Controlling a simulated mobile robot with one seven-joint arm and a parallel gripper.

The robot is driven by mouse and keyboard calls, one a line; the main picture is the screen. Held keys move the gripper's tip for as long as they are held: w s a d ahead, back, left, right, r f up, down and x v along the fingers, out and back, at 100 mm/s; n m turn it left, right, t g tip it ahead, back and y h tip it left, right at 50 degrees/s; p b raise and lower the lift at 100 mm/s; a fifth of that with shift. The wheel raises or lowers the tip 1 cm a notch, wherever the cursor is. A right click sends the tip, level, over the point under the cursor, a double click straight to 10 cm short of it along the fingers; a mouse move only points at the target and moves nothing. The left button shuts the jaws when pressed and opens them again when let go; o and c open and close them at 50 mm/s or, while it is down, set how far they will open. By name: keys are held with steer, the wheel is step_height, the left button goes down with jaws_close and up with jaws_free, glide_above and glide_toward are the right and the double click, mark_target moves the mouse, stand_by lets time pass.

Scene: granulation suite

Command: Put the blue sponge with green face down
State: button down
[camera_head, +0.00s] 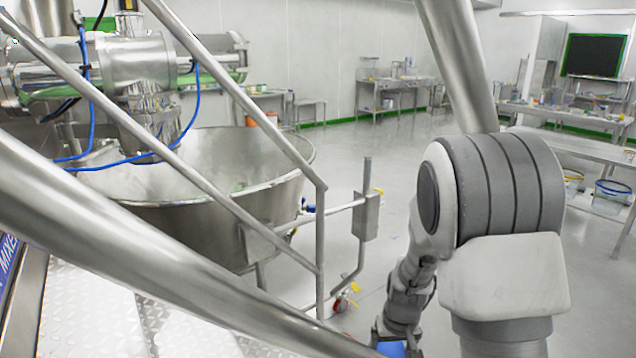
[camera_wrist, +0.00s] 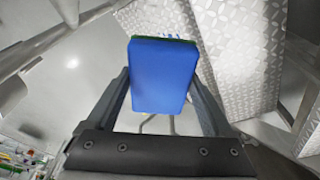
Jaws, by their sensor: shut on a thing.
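The blue sponge (camera_wrist: 163,78) is held between the two fingers of my gripper (camera_wrist: 163,95) in the wrist view. Its broad blue side faces the camera, and a thin strip of the green face shows along its far top edge. My gripper is shut on it. In the head view a small blue patch of the sponge (camera_head: 391,348) shows at the bottom edge below my arm; the fingers are mostly cut off there. No surface is seen touching the sponge.
Metal handrails (camera_head: 150,255) cross the left front. A patterned metal platform (camera_head: 95,315) lies below them; its steps (camera_wrist: 240,60) show right of the sponge. A large steel bowl (camera_head: 215,190) stands behind. Grey floor (camera_head: 400,180) is open mid-picture. A steel table (camera_head: 590,150) stands at right.

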steer(key=s+r+p, duration=0.1)
steer(key=r+p, duration=0.1)
steer(key=r, duration=0.1)
steer(key=s+a+r+p, duration=0.1)
steer(key=r+p, duration=0.1)
steer(key=s+r+p, duration=0.1)
steer(key=r+p, duration=0.2)
steer(key=shift+a+r, duration=0.25)
steer(key=shift+r, duration=0.1)
steer(key=shift+f, duration=0.1)
